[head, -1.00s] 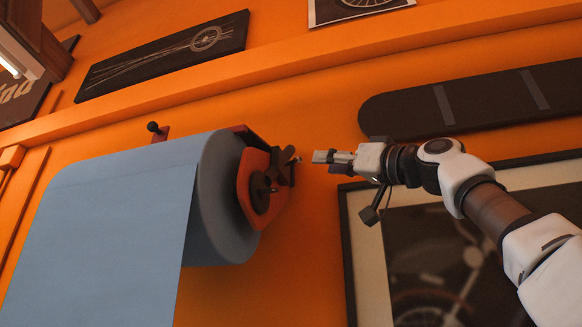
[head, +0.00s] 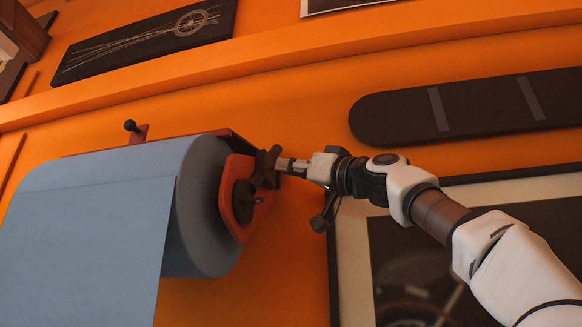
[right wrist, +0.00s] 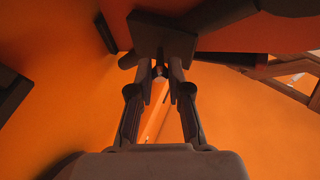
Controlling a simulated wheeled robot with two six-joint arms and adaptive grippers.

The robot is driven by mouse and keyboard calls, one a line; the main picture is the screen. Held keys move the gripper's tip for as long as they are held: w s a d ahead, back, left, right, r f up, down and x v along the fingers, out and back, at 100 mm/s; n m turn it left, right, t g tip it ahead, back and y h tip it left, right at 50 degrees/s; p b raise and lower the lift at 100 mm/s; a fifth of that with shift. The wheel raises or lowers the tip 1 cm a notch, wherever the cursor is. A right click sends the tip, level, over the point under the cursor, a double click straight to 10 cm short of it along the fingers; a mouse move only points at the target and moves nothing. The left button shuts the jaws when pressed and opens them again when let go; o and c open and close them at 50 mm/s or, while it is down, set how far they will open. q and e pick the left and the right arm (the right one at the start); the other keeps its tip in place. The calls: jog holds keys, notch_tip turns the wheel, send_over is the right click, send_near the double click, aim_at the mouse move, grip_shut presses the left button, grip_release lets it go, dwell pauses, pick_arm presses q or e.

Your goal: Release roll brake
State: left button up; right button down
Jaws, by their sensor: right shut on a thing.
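A large blue paper roll (head: 196,215) hangs on the orange wall in a red holder (head: 240,222). On the holder's right end plate is a dark brake lever (head: 266,166) with a round hub below it. My right gripper (head: 281,165) reaches in from the right and is shut on the brake lever at the upper right of the end plate. In the right wrist view, the fingers (right wrist: 160,72) close at the dark lever part (right wrist: 165,42), with orange wall behind. The exact contact is partly hidden by the fingers. My left gripper is not in view.
A dark rounded board (head: 470,105) is on the wall above my right arm. A framed picture (head: 350,265) hangs behind and below the arm. A black knob (head: 131,126) sticks up on the holder's left part. Bare orange wall lies between the roll and the frame.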

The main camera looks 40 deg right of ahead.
jog(key=shift+d, duration=0.1)
jog(key=shift+w+d+r+n+g+y+p, duration=0.1)
jog(key=shift+w+d+n+g+y+p, duration=0.3)
jog(key=shift+n+g+y+p, duration=1.2)
jog(key=shift+w+d+f+n+g+y+p, duration=0.15)
jog(key=shift+d+n+g+y+p, duration=0.5)
jog(key=shift+y+p, duration=1)
jog(key=shift+w+d+r+n+g+y+p, duration=0.15)
jog(key=shift+w+d+n+g+y+p, duration=0.15)
jog(key=shift+n+g+y+p, duration=1.45)
jog(key=shift+m+t+y+b, duration=0.4)
jog(key=shift+m+y+b, duration=0.1)
jog(key=shift+m+b, duration=0.15)
jog(key=c, duration=1.1)
grip_release()
